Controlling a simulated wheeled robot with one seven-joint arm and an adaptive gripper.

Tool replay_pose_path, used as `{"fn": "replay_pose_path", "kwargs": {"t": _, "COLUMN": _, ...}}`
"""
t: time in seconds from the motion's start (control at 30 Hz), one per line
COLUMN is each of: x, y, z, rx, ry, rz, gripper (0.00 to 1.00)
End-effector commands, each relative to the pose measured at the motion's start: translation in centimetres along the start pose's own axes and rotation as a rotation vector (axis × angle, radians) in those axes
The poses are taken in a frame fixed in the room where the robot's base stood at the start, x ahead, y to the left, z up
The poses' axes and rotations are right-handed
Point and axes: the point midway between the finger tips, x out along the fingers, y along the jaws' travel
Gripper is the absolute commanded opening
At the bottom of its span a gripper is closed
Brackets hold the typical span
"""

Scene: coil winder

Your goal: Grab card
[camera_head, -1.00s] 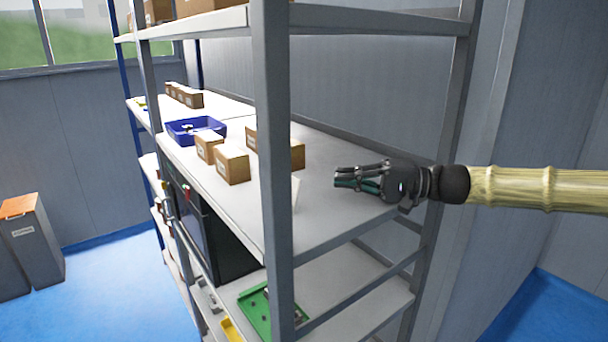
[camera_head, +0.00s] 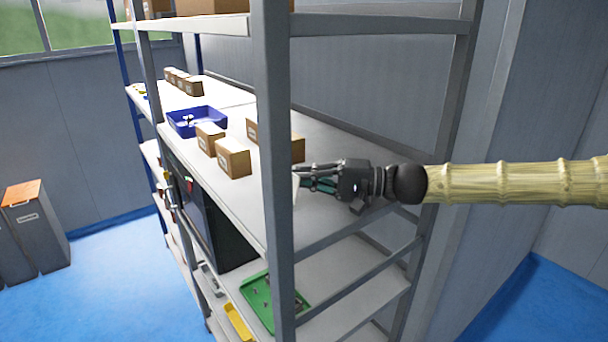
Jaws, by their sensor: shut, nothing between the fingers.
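A small white card (camera_head: 296,190) stands upright on the shelf board, just right of the front post, which may hide part of it. My gripper (camera_head: 303,178) reaches in from the right over the middle shelf. Its fingers point left and are shut with nothing held. The fingertips are at the card's upper right edge in the picture. I cannot tell whether they touch it.
The grey front post (camera_head: 272,150) stands just left of the fingertips. Several brown boxes (camera_head: 233,158) and a blue bin (camera_head: 196,121) are further left on the shelf (camera_head: 215,185). A green tray (camera_head: 262,298) lies on the shelf below.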

Motion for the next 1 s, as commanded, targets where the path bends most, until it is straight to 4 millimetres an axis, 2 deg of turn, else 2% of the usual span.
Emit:
{"fn": "replay_pose_path", "kwargs": {"t": 0.33, "x": 0.4, "y": 0.4, "z": 0.4, "rx": -0.001, "ry": 0.000, "rz": 0.000, "gripper": 0.00}}
{"fn": "replay_pose_path", "kwargs": {"t": 1.0, "x": 3.9, "y": 0.5, "z": 3.9, "rx": -0.001, "ry": -0.001, "rz": 0.000, "gripper": 0.00}}
